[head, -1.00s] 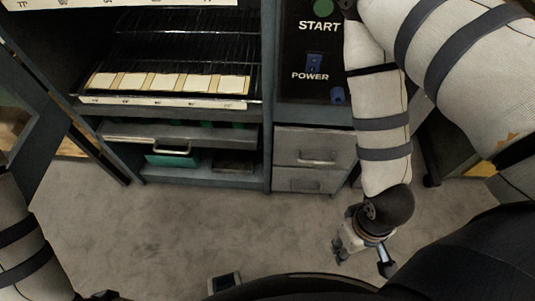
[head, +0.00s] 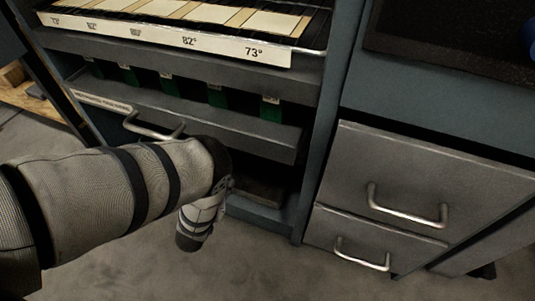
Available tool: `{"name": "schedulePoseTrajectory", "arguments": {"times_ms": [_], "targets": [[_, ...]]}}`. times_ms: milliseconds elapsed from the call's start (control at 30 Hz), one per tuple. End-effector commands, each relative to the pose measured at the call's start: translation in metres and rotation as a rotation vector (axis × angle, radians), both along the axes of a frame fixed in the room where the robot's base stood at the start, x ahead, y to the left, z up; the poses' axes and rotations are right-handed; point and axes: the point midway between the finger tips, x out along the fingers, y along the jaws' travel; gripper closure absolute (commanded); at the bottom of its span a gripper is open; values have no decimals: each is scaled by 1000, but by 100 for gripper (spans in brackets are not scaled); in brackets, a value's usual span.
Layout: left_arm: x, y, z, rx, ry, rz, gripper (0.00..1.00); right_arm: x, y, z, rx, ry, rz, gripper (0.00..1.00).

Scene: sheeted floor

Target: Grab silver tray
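No tray can be clearly made out. A dark flat item (head: 262,190) lies in the low open compartment under the pulled-out drawer, partly hidden by my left arm; I cannot tell whether it is the silver tray. My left arm comes in from the left and ends in front of that compartment. Small hand parts seem to show at my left gripper (head: 226,184), but its fingers are not clear, nor whether it touches anything. My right gripper is out of view.
The grey drawer (head: 230,118) with a bar handle (head: 150,130) stands out above the compartment, green items (head: 270,108) behind it. A rack with numbered labels (head: 190,41) is above. Two shut drawers (head: 415,185) stand at right. The floor in front is clear.

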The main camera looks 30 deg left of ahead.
Motion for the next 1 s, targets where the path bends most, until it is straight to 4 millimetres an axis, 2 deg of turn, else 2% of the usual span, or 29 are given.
{"name": "schedulePoseTrajectory", "arguments": {"times_ms": [200,333,533,633,833,867,1000], "targets": [[40,18,-23,1,-4,-1,66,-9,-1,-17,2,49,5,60],[53,24,-28,0,-2,0,66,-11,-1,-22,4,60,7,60],[84,37,-46,1,-2,-1,66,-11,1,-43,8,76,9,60],[93,41,-49,-1,-2,-1,66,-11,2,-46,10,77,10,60],[94,42,-47,-1,-1,0,66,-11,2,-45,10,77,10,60],[94,42,-47,-1,-1,0,68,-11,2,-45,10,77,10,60],[94,42,-47,-1,-1,0,100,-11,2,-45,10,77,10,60]]}}
